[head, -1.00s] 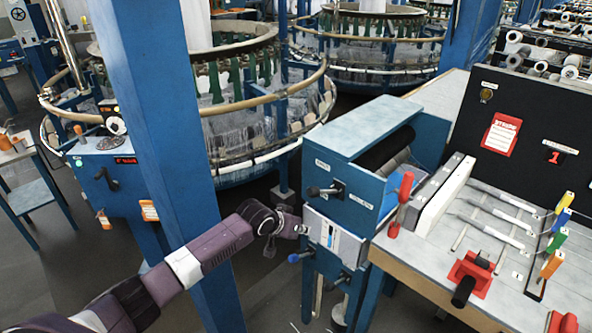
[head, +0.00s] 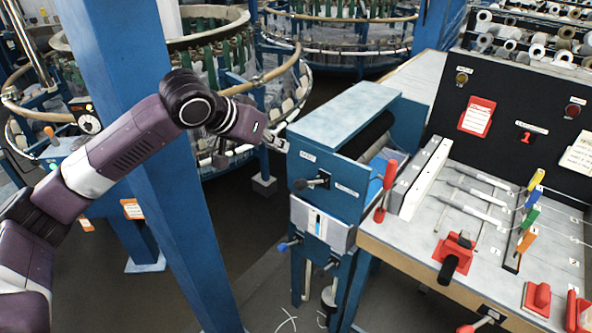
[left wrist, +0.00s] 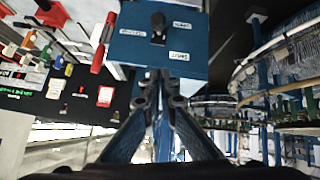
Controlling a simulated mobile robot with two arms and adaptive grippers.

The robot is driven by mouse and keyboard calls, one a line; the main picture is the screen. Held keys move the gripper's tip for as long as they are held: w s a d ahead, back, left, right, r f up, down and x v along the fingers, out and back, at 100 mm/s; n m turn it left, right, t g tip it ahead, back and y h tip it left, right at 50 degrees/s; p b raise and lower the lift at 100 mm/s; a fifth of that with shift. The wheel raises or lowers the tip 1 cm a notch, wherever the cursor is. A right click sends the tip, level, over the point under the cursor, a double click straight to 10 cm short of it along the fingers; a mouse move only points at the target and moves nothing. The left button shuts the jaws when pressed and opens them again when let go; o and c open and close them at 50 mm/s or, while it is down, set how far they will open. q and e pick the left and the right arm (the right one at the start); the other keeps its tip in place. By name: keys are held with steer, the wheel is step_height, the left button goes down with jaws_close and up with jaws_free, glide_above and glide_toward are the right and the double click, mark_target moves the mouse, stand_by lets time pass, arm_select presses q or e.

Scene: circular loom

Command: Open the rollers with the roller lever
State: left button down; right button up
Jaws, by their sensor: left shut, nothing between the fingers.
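The blue roller unit (head: 340,135) stands left of the workbench, with dark rollers (head: 373,138) under its cover. A black lever (head: 318,181) sticks out of its labelled front face. The lever also shows as a dark knob (left wrist: 158,22) on the blue panel (left wrist: 182,55) at the top of the left wrist view. My left gripper (head: 282,146) is shut and empty, by the upper left corner of the unit, apart from the lever. Its closed fingers (left wrist: 163,84) point toward the panel in the left wrist view. My right gripper is not in view.
A blue-knobbed handle (head: 285,246) sits below a grey panel (head: 322,222) on the unit. A red lever (head: 386,190) stands at the bench's left edge. A blue post (head: 170,180) stands near my left arm. Circular looms (head: 235,95) fill the back.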

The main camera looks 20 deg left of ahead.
arm_select(q)
steer(key=shift+w, duration=0.1)
steer(key=p, duration=0.4)
glide_above(298, 180)
steer(key=w, duration=0.3)
step_height(298, 180, down, 7)
steer(key=s+f+p, duration=0.1)
steer(key=s+f, duration=0.1)
steer(key=f, duration=0.1)
steer(key=shift+s+a+p, duration=0.15)
steer(key=shift+s+p, duration=0.2)
steer(key=shift+f, duration=0.1)
steer(key=shift+f, duration=0.1)
